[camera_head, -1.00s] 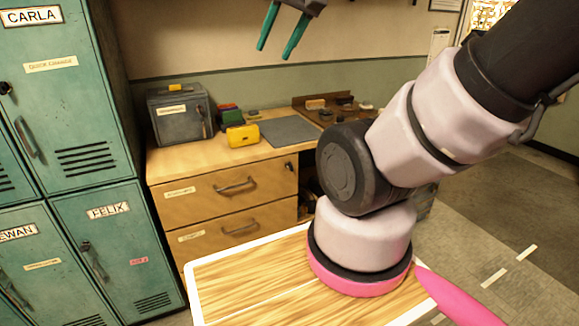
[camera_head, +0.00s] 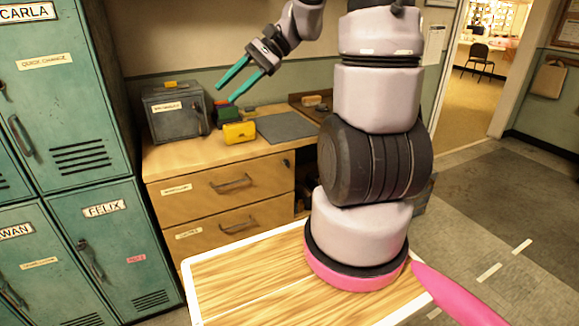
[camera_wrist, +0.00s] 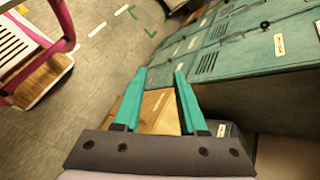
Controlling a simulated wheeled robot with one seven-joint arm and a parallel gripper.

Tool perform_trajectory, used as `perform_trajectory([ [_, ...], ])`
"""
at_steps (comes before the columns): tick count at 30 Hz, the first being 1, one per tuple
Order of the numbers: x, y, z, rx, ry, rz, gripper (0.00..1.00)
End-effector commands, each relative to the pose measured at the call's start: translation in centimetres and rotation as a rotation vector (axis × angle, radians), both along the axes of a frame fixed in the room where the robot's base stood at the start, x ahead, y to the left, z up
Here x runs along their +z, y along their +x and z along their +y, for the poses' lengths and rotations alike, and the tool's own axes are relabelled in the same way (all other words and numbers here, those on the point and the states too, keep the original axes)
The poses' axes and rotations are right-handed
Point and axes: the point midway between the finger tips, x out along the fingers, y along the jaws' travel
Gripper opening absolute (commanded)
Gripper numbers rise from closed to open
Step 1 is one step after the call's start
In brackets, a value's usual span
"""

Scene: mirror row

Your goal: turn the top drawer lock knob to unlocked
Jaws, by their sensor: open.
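The top drawer (camera_head: 205,200) is the upper of two wooden drawers in the desk, shut, with a grey bar handle (camera_head: 232,184). Its small dark lock knob (camera_head: 286,163) sits near the upper right corner of the front. The knob is too small to read its turn position. My gripper (camera_head: 225,95) is open and empty, its teal fingers pointing down and left above the back of the desk, apart from the knob. In the wrist view my gripper (camera_wrist: 160,72) has nothing between its fingers, and I cannot make out the knob there.
Green lockers (camera_head: 85,90) stand close on the left. My arm's thick column blocks the view right of the drawers. Floor is open at right.

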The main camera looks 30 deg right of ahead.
Motion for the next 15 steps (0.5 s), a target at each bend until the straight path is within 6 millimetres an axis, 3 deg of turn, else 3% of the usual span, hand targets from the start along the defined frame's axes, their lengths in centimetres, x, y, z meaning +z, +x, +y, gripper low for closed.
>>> perform_trajectory([
  [8, -5.4, 7.9, -2.5, -0.257, 0.417, 0.159, 0.41],
  [15, -12.3, 14.0, -8.1, -0.576, 0.738, 0.206, 0.41],
])
